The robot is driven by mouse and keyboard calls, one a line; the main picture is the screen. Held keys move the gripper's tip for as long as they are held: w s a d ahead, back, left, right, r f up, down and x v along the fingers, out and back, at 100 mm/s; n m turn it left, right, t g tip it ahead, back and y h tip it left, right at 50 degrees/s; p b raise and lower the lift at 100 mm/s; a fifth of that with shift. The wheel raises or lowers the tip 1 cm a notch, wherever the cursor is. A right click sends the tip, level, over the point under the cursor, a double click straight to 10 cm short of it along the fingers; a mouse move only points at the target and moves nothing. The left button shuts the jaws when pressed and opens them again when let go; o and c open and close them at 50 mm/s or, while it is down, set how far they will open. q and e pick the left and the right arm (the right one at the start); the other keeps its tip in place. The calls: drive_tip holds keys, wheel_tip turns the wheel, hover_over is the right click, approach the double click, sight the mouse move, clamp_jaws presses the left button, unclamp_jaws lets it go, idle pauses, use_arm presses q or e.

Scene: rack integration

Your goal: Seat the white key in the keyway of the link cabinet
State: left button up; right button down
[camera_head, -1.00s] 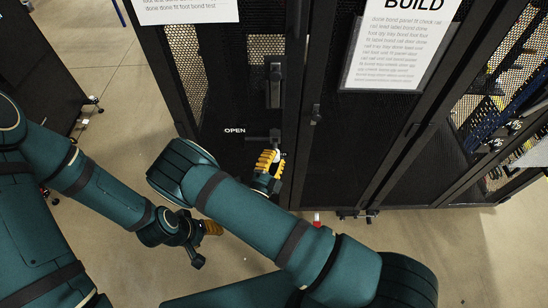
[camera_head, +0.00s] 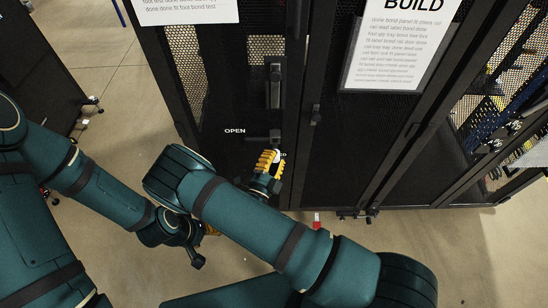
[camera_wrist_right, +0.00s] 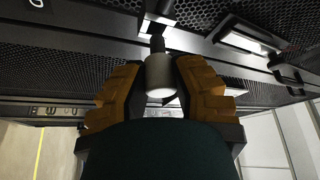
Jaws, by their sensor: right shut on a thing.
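The white key (camera_wrist_right: 159,76) is a short white cylinder between the orange fingers of my right gripper (camera_wrist_right: 160,92), which is shut on it. A narrower dark part extends from the key's far end toward the cabinet front. In the head view my right gripper (camera_head: 268,161) is at the black link cabinet (camera_head: 235,165), just below its lower dark latch (camera_head: 263,138). The keyway itself cannot be made out, and I cannot tell whether the key touches it. My left gripper (camera_head: 208,230) is low in the head view, mostly hidden behind my right arm.
A vertical black handle (camera_head: 275,87) stands above the latch. An OPEN label (camera_head: 235,131) is on the door left of it. A BUILD sheet (camera_head: 402,45) hangs on the neighbouring door. A rack side with blue parts (camera_head: 497,125) is at the right. Bare floor (camera_head: 440,245) lies in front.

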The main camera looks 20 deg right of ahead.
sight(274, 148)
drive_tip(key=shift+w+d+b, duration=0.2)
drive_tip(key=shift+w+d, duration=0.05)
drive_tip(key=shift+w, duration=0.65)
drive_tip(key=shift+w+d+b, duration=0.2)
drive_tip(key=shift+w+d, duration=0.05)
drive_tip(key=shift+w, duration=0.6)
drive_tip(key=c, duration=0.8)
unclamp_jaws()
drive_tip(key=shift+s, duration=0.1)
